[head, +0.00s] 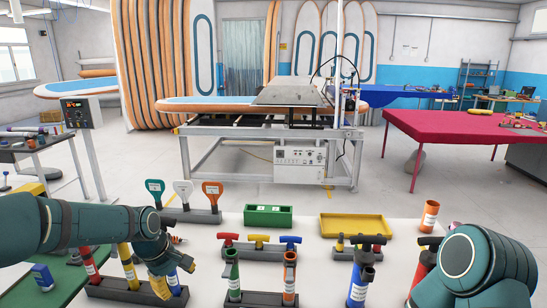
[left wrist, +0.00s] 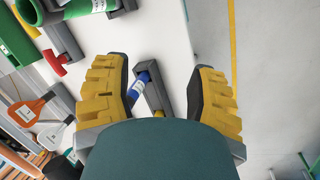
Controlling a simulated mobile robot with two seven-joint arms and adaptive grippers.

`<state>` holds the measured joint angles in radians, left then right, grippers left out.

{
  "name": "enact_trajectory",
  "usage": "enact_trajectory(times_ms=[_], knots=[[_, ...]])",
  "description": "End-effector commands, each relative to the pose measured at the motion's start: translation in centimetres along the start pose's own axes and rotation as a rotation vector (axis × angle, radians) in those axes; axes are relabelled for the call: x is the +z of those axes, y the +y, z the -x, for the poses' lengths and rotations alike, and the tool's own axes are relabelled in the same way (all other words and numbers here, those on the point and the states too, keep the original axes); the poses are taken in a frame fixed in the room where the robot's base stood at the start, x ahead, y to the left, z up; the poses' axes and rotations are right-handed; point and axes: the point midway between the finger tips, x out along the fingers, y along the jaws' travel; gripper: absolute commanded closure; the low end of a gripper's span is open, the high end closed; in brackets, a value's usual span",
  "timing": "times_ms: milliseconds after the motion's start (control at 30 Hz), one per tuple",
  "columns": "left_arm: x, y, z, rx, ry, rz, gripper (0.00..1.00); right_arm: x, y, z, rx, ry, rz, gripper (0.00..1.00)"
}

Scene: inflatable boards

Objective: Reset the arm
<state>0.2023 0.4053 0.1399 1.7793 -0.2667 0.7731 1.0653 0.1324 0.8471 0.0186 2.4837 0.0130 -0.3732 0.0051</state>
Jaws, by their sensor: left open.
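My left gripper (head: 170,274) is at the lower left of the head view, above the grey rack that holds red, yellow and blue tubes. In the left wrist view my left gripper (left wrist: 160,75) shows two yellow-padded fingers spread wide apart, with nothing pinched. The blue tube (left wrist: 140,88) shows in the gap between them, in its grey rack; I cannot tell its distance from the fingers. My right arm (head: 475,265) fills the lower right of the head view, and its gripper is out of sight.
On the pale table stand a rack of loop-handled tools (head: 183,190), a green bin (head: 268,216), a yellow tray (head: 356,225), several small valves (head: 259,241) and an orange tube (head: 430,214). A red-topped table (head: 450,125) stands farther right.

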Motion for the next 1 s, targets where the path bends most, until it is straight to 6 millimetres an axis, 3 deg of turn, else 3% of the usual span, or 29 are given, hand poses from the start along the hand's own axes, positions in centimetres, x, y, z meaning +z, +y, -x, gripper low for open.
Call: enact_trajectory(times_ms=[33,200,400,500,633,767,1000], knots=[[1.7,-0.7,-3.6,0.005,-0.034,-0.069,0.43,0.1,0.1,-0.3,0.000,-0.002,0.000,0.53],[7.6,-3.7,-13.5,0.060,-0.105,-0.308,0.43,0.4,0.4,-1.0,0.001,-0.007,0.002,0.53],[15.2,-10.3,-22.1,0.108,-0.132,-0.572,0.43,0.7,0.7,-1.8,0.001,-0.011,0.003,0.53],[18.1,-13.6,-24.2,0.111,-0.124,-0.679,0.43,0.8,0.8,-2.1,0.001,-0.013,0.004,0.53],[20.2,-16.6,-25.4,0.106,-0.107,-0.776,0.43,0.9,0.8,-2.3,0.001,-0.014,0.004,0.53],[20.9,-17.7,-25.7,0.103,-0.096,-0.819,0.43,0.9,0.9,-2.4,0.001,-0.015,0.004,0.53],[20.9,-17.7,-25.7,0.104,-0.092,-0.824,0.43,0.9,0.9,-2.4,0.001,-0.015,0.004,0.53]])
